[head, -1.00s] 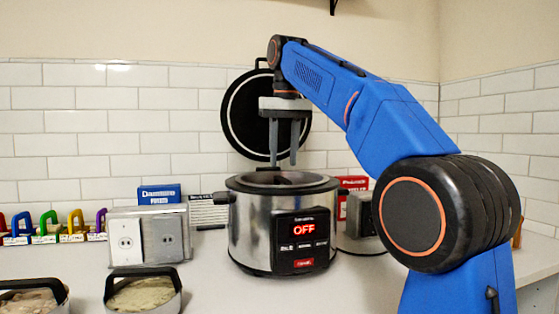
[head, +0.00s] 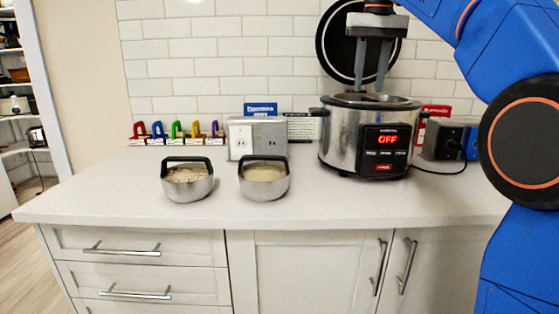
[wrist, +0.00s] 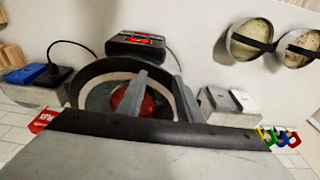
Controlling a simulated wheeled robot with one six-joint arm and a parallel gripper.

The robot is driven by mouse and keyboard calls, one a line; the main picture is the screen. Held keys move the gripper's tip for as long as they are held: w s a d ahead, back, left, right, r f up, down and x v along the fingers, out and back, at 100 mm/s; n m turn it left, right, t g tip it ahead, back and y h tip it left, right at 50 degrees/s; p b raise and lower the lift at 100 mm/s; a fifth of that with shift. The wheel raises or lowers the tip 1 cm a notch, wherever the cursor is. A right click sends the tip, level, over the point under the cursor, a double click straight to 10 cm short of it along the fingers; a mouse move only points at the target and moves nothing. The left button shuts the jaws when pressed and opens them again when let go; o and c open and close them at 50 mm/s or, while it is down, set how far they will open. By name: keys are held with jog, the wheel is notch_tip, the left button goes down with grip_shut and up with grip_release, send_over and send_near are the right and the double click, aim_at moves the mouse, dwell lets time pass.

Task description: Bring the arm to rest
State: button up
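My gripper (head: 370,86) points down, just above the mouth of a silver cooker (head: 340,145) whose red display reads OFF. Its two grey fingers are apart with nothing seen between them; they also show in the wrist view (wrist: 160,77). My blue arm reaches in from the right. In the wrist view a red, rounded thing (wrist: 147,106) lies inside the cooker, partly hidden behind a finger. A black round lid with a pale ring (head: 330,52) stands upright behind the cooker.
Two metal bowls with black handles, one with pinkish food (head: 188,185) and one with pale food (head: 264,180), stand on the white counter (head: 330,206). An outlet box (head: 272,137), colored clips (head: 175,130) and a blue box (head: 260,109) are left of the cooker. The front counter is clear.

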jog(key=s+d+f+t, duration=0.1)
jog(key=s+d+f, duration=0.1)
jog(key=s+f, duration=0.9)
jog(key=s+d+f+t, duration=0.1)
jog(key=s+d+f, duration=0.1)
jog(key=s+f, duration=0.8)
jog(key=s+d+f+t, duration=0.1)
jog(key=s+d+f, duration=0.2)
jog(key=s+f, duration=0.8)
notch_tip(320, 180, down, 11)
jog(key=shift+s+f, duration=0.2)
jog(key=shift+s, duration=0.1)
jog(key=shift+a, duration=0.1)
